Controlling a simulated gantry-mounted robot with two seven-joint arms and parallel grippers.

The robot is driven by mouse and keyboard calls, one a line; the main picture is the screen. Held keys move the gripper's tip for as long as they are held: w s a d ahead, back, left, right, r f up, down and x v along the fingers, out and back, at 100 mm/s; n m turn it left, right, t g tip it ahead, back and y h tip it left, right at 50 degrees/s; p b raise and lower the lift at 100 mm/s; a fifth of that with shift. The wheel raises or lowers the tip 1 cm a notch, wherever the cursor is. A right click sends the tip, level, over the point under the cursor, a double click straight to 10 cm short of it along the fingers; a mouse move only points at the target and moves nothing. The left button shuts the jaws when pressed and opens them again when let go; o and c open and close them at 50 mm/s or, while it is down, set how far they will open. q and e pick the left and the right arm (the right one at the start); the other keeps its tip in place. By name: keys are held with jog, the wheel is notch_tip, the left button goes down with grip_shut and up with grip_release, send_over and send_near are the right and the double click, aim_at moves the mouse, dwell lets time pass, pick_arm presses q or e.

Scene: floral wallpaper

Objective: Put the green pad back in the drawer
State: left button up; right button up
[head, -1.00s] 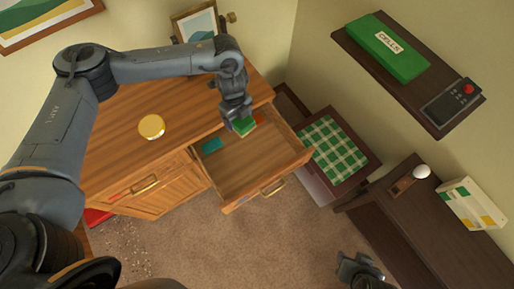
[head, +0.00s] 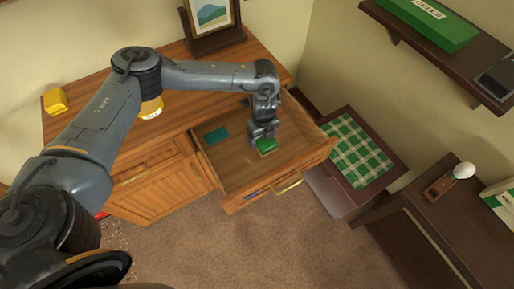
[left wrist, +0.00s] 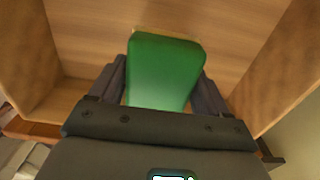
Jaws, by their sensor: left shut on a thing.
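The green pad (head: 267,147) is held by my left gripper (head: 263,140) inside the outline of the open drawer (head: 238,178). In the left wrist view the pad (left wrist: 165,70) sits between the two fingers (left wrist: 160,88), with the drawer's wooden floor (left wrist: 230,40) beyond it. I cannot tell whether the pad touches the drawer floor. A flat teal item (head: 216,135) lies in the drawer at the left. My right gripper does not show in the head view now.
The wooden cabinet top (head: 190,112) carries a yellow block (head: 56,100), a round yellow thing (head: 151,108) partly behind my arm, and a framed picture (head: 212,14). A green checked cushion (head: 352,150) and dark shelves (head: 440,195) stand at the right.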

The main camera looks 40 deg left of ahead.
pick_arm(q)
notch_tip(320, 180, down, 10)
jog(key=b, duration=0.3)
jog(key=shift+r, duration=0.15)
jog(key=o, duration=1.1)
notch_tip(320, 180, up, 12)
jog(key=p, duration=0.4)
jog(key=shift+r, duration=0.1)
jog(key=shift+r, duration=0.1)
